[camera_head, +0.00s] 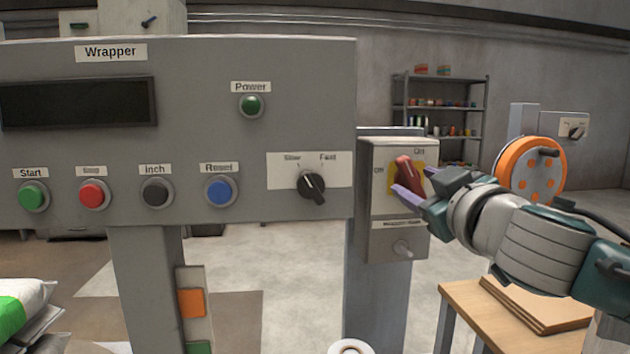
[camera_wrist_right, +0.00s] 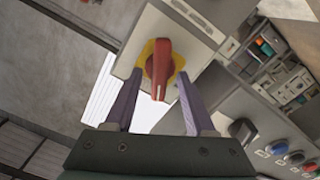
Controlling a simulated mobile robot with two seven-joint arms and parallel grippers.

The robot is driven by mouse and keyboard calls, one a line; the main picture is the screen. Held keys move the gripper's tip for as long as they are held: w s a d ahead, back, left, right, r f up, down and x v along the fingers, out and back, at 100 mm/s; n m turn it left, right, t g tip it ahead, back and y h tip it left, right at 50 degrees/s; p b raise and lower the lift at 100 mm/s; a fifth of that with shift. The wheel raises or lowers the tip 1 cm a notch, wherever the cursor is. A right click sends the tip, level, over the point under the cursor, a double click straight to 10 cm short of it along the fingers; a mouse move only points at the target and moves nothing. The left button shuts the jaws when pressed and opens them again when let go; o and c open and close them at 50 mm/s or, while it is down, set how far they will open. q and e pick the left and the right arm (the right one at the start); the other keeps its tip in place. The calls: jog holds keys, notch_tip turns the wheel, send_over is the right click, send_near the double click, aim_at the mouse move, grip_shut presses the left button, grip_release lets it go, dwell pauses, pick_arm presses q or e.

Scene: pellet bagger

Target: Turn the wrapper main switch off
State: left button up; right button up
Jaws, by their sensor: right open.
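The wrapper main switch is a red rotary handle (camera_head: 404,167) on a yellow plate (camera_head: 419,178), on a grey box (camera_head: 385,230) right of the Wrapper panel. An "On" label sits above right of it and an "Off" label to its left. Part of the handle is hidden by my gripper; I cannot tell exactly which label it points to. My right gripper (camera_head: 418,186) is at the switch with purple fingers open. In the right wrist view, the red handle (camera_wrist_right: 160,66) lies between the fingers (camera_wrist_right: 157,100), with a gap on each side. My left gripper is out of view.
The Wrapper panel (camera_head: 240,130) with buttons and a Slow/Fast knob (camera_head: 311,185) is close on the left. A wooden table (camera_head: 462,305) with cardboard stands lower right, below my right arm. An orange wheel (camera_head: 522,170) is behind it.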

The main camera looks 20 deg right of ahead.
jog(key=shift+w, duration=0.3)
grip_shut()
dwell(0.3)
